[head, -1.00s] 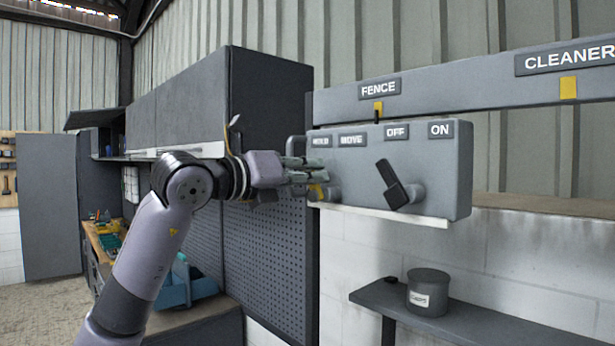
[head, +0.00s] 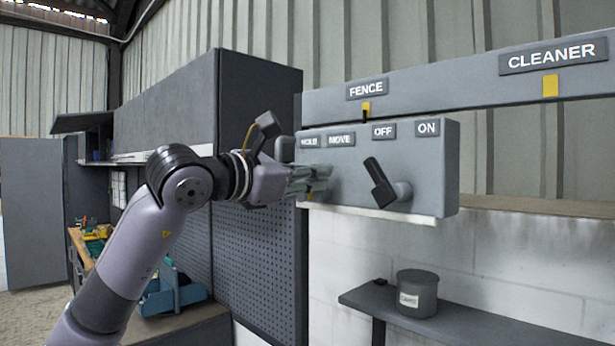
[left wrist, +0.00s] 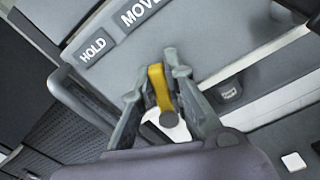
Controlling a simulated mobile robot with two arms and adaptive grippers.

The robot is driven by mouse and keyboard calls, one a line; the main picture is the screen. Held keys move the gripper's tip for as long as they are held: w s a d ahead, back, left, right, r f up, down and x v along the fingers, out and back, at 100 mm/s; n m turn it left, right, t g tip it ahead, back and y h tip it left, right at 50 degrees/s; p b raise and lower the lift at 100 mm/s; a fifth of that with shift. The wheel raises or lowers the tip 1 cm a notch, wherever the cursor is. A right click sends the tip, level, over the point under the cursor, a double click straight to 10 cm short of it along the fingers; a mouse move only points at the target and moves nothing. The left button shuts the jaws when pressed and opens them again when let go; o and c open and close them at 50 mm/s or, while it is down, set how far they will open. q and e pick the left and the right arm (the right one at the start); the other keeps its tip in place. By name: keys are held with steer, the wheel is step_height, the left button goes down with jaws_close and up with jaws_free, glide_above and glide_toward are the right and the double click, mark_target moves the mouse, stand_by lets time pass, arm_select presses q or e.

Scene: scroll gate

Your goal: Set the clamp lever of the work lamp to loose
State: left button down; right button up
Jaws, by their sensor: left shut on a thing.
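No work lamp and no lever marked loose shows. A grey control box (head: 425,160) hangs under the FENCE sign, with HOLD (head: 310,142) and MOVE (head: 341,140) labels at its left. In the left wrist view, a small yellow lever (left wrist: 158,88) sits below these labels. My left gripper (head: 318,180) is shut on the yellow lever; its fingers (left wrist: 154,84) lie on either side of it. In the head view the fingers hide most of that lever. My right gripper is not in view.
A dark lever (head: 379,184) under the OFF and ON labels leans toward OFF, right of my gripper. A dark cabinet with pegboard (head: 258,250) stands close on the left. A grey canister (head: 417,293) stands on a shelf below. A CLEANER sign (head: 552,56) is at upper right.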

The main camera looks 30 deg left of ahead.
arm_select(q)
steer(key=shift+s+d+f+m, duration=0.1)
steer(key=shift+d+m, duration=0.1)
steer(key=shift+m, duration=0.4)
steer(key=shift+s+d+f+m, duration=0.1)
steer(key=shift+d+m, duration=0.05)
steer(key=shift+m, duration=0.45)
steer(key=c, duration=1.6)
jaws_free()
steer(key=shift+s+a, duration=0.1)
steer(key=v, duration=1.1)
steer(key=shift+s, duration=0.3)
